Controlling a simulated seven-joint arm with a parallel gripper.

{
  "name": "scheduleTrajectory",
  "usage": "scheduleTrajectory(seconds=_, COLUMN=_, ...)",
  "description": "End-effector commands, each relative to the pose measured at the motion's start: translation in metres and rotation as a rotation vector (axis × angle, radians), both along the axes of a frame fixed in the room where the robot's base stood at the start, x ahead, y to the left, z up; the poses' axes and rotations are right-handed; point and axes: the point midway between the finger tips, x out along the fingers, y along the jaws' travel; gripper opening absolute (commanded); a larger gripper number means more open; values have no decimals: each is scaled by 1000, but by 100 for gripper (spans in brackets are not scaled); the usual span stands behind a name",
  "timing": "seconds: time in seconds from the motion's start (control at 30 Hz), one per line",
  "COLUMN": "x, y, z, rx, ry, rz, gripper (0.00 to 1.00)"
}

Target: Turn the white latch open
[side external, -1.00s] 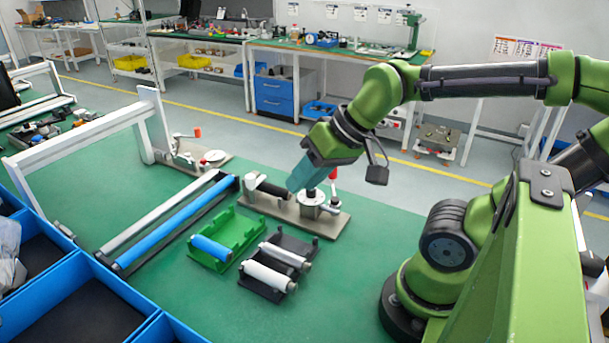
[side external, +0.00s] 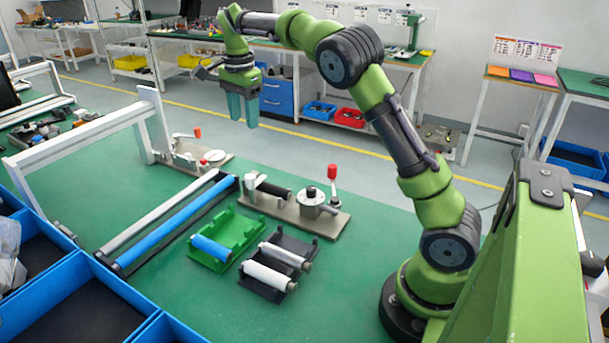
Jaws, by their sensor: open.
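A grey fixture plate at the back left carries a white lever (side external: 183,135) with an orange-red tip and a white disc (side external: 214,156). I cannot tell for certain which white part is the latch. A second grey plate (side external: 330,222) at centre carries a dark roller (side external: 272,190), a silver cylinder (side external: 311,203) and an upright red-knobbed lever (side external: 332,172). My gripper (side external: 243,122), with teal fingers pointing down, is open and empty. It is raised high, above and right of the left fixture in the picture, touching nothing.
A green tray (side external: 240,229) with a blue roller and a black tray (side external: 295,245) with white rollers lie in front. A white frame (side external: 80,143) and a long rail pair with a blue roller (side external: 175,223) stand left. Blue bins (side external: 110,283) fill the near left. The mat's right is clear.

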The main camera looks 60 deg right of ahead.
Motion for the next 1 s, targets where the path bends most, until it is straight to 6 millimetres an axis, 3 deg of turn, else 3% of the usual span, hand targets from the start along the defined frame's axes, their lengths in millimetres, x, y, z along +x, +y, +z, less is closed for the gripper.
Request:
scheduleTrajectory(seconds=0.27, x=-4, y=5, z=-24, rx=21, ry=21, rz=-60, gripper=54)
scheduleTrajectory(seconds=0.7, x=-5, y=4, z=-119, rx=21, ry=21, rz=-58, gripper=54)
scheduleTrajectory(seconds=1.0, x=-4, y=4, z=-162, rx=20, ry=17, rz=-56, gripper=54)
